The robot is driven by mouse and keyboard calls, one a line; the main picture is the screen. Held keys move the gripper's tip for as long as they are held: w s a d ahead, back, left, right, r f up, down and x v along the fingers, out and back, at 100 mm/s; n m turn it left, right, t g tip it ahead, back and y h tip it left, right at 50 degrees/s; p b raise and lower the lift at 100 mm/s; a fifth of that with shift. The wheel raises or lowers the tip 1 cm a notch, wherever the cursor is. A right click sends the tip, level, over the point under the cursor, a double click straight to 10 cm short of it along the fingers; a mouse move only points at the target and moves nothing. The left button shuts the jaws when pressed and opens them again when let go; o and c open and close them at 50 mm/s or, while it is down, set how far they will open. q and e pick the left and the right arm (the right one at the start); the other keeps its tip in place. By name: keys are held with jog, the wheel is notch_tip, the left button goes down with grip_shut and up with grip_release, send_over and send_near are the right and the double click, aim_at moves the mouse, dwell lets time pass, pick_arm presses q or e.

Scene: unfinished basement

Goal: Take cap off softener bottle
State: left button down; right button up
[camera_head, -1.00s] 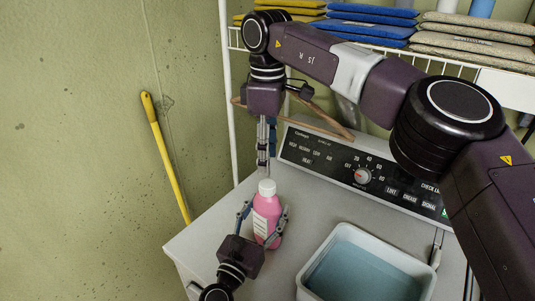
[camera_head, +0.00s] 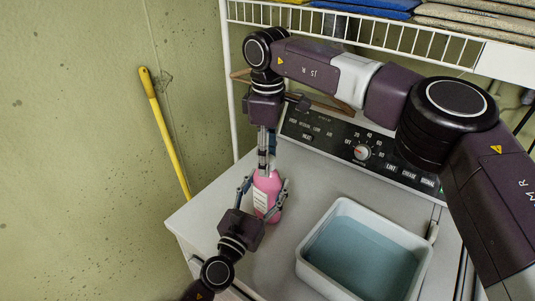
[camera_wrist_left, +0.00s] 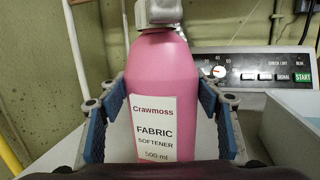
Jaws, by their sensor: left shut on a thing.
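The pink softener bottle (camera_head: 266,196) stands upright on the white machine top. It also shows close up in the left wrist view (camera_wrist_left: 163,80), with its label facing me. My left gripper (camera_head: 263,187) is shut around the bottle's body, with a finger on either side. My right gripper (camera_head: 264,166) points straight down from above, its fingertips at the bottle's top. The whitish cap (camera_wrist_left: 160,15) is only partly visible in the left wrist view and mostly hidden by the right fingers in the head view. I cannot tell whether those fingers are closed on it.
A white basin (camera_head: 338,207) with blue liquid stands right of the bottle. The machine's control panel (camera_head: 372,157) rises behind. A wire shelf (camera_head: 385,40) with folded bags hangs above. A yellow-handled pole (camera_head: 163,130) leans on the left wall. The machine top between bottle and basin is clear.

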grip_shut()
jog(key=n, duration=1.3)
jog(key=shift+n, duration=0.4)
jog(key=n, duration=0.8)
jog(key=shift+a, duration=0.1)
jog(key=n, duration=0.7)
jog(key=shift+r, duration=0.1)
jog(key=n, duration=0.6)
jog(key=shift+n, duration=0.3)
jog(key=n, duration=0.6)
jog(key=shift+n, duration=0.3)
jog(key=n, duration=0.6)
jog(key=shift+n, duration=0.4)
jog(key=n, duration=0.5)
jog(key=shift+s, duration=0.1)
jog(key=shift+r, duration=0.2)
